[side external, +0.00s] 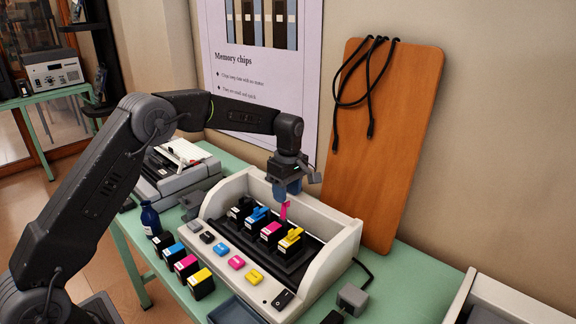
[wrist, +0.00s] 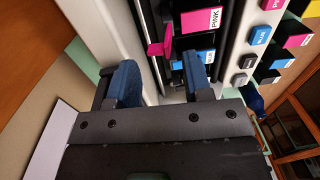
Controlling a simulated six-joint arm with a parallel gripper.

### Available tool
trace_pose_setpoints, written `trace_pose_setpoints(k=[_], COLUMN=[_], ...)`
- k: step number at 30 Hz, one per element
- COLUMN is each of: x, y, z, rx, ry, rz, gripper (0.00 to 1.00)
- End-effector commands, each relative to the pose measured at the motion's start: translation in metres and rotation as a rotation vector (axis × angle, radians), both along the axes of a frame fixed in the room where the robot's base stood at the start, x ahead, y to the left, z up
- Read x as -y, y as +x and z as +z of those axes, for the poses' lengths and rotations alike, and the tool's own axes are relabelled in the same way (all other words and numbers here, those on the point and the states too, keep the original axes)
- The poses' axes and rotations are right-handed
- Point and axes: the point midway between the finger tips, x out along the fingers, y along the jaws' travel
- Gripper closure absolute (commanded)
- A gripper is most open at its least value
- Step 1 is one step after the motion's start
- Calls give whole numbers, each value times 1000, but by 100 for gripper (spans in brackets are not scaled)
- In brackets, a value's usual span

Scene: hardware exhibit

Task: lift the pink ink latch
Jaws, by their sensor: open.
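The pink ink latch (side external: 284,210) stands up steeply from the pink cartridge (side external: 270,231) in the white printer case (side external: 345,245). My gripper (side external: 287,191) is open just above and behind it, with blue fingers pointing down. In the wrist view the pink latch (wrist: 158,46) sticks out from the cartridge labelled PINK (wrist: 200,20). It lies just ahead of the gap between my two blue fingertips (wrist: 160,62), and nothing is held. Whether a finger touches the latch, I cannot tell.
The blue cartridge's latch (side external: 259,213) and yellow cartridge's latch (side external: 292,235) lie flatter on either side. Coloured buttons (side external: 236,262) line the case front. Loose cartridges (side external: 187,267) and a dark bottle (side external: 150,219) stand at left. A wooden board (side external: 390,140) leans behind.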

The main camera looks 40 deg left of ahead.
Motion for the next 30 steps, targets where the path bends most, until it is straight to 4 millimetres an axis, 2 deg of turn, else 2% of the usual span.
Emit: trace_pose_setpoints(k=[3,9,15,20,30], x=[0,0,0,0,0], y=[2,5,6,6,5], z=[29,72,101,110,112], rx=[6,5,2,1,3], ry=[0,0,0,0,0], rz=[0,0,0,0,-5], gripper=[54,54,54,54,54])
